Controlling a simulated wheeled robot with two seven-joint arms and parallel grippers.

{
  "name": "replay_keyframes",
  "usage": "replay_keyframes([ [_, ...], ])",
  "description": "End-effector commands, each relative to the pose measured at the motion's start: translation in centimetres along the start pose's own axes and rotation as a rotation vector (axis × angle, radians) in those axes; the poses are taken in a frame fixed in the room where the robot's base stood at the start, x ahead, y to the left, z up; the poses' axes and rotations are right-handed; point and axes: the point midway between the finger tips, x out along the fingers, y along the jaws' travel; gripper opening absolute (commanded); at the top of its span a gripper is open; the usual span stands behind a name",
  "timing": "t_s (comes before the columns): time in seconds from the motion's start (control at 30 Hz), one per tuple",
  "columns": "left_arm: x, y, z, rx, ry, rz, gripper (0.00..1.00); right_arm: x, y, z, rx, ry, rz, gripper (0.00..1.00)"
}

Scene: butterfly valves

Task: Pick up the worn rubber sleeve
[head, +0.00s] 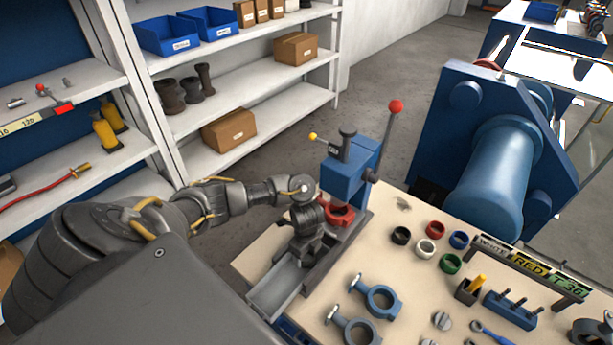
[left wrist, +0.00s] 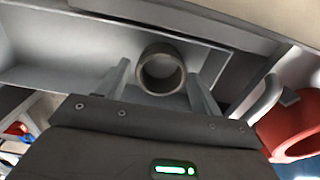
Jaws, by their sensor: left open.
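The worn rubber sleeve (left wrist: 145,76) is a dark grey ring in the left wrist view, lying in a grey metal tray (left wrist: 55,60). My left gripper (left wrist: 158,78) is open, with one finger on each side of the sleeve. I cannot tell whether the fingers touch it. In the head view my left gripper (head: 304,246) points down over the tray (head: 279,289), and the sleeve is hidden behind it.
A blue press (head: 349,178) with a red-knobbed lever stands just beyond my left gripper, with a red ring (head: 341,213) at its base. Coloured rings, including a green one (head: 450,263), and blue valve bodies (head: 380,300) lie to the right on the bench. Shelves stand behind.

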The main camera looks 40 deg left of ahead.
Motion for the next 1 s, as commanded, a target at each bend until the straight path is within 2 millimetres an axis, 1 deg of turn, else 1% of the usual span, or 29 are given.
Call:
replay_keyframes([
  [0.03, 0.6, 0.1, 0.0, -0.001, 0.000, 0.002, 0.66, -0.1, 0.0, 0.1, 0.000, -0.002, 0.000, 0.42],
  [0.13, 1.5, 0.0, 0.0, -0.001, 0.000, -0.001, 0.66, -0.1, -0.1, 0.3, 0.000, -0.004, -0.001, 0.42],
  [0.4, 1.8, 0.0, 0.0, 0.001, 0.000, -0.002, 0.66, -0.1, -0.1, 0.3, 0.000, -0.004, -0.001, 0.42],
  [0.47, 1.8, 0.0, 0.0, 0.001, 0.000, -0.002, 0.59, -0.1, -0.1, 0.3, 0.000, -0.004, -0.001, 0.42],
  [0.67, 1.8, -0.1, 0.0, 0.001, 0.000, -0.002, 0.33, -0.1, -0.1, 0.3, 0.000, -0.005, -0.001, 0.42],
  [0.87, 1.7, -0.1, 0.0, 0.001, 0.000, -0.002, 0.32, -0.1, -0.2, 0.3, 0.001, -0.004, -0.002, 0.42],
  [1.0, 1.3, -0.1, 0.0, 0.001, 0.000, -0.003, 0.32, -0.1, -0.3, 0.3, 0.001, -0.004, -0.003, 0.42],
])
